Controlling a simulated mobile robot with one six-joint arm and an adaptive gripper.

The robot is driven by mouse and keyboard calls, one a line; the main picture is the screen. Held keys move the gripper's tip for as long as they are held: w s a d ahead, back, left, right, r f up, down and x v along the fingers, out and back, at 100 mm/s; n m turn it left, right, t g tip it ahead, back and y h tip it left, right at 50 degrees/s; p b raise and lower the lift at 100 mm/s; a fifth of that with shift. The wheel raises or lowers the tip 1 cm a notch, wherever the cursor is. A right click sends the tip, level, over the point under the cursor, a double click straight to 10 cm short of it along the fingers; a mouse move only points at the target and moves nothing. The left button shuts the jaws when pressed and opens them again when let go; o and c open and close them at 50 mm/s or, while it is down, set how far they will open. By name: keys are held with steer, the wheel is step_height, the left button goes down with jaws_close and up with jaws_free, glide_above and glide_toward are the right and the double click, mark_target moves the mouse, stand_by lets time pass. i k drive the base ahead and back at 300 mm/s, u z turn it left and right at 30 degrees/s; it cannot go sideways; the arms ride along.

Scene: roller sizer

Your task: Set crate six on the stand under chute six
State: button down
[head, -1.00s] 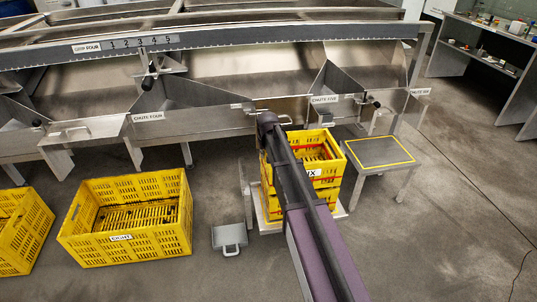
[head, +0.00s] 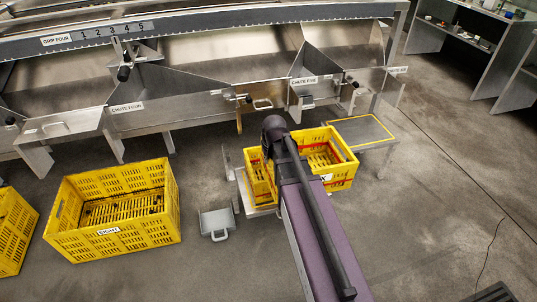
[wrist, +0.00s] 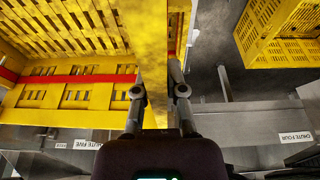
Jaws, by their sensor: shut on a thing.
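Crate six (head: 342,172) is a yellow slatted crate with a red band; its label is mostly hidden behind my arm, with an X showing. In the wrist view, my gripper (wrist: 160,88) is shut on a wall of this crate (wrist: 75,95). In the head view my arm hides the fingers. The crate hangs to the right of a lower yellow crate (head: 257,178) and overlaps the near left part of the stand (head: 362,131) in the picture. The stand has a grey top with a yellow border and looks empty. The chute six label (head: 398,70) is above and behind it.
Chute five (head: 303,80) and its metal panels are close behind the held crate. Crate eight (head: 108,231) and another yellow crate (head: 12,232) stand on the floor at left. A grey handled metal piece (head: 217,223) lies near the lower crate.

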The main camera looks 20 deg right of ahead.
mark_target(360, 130)
steer(key=k, duration=0.65)
steer(key=z, duration=0.5)
steer(key=i, duration=0.85)
steer(key=z, duration=0.4)
steer(key=i, duration=1.05)
steer(key=u, duration=0.25)
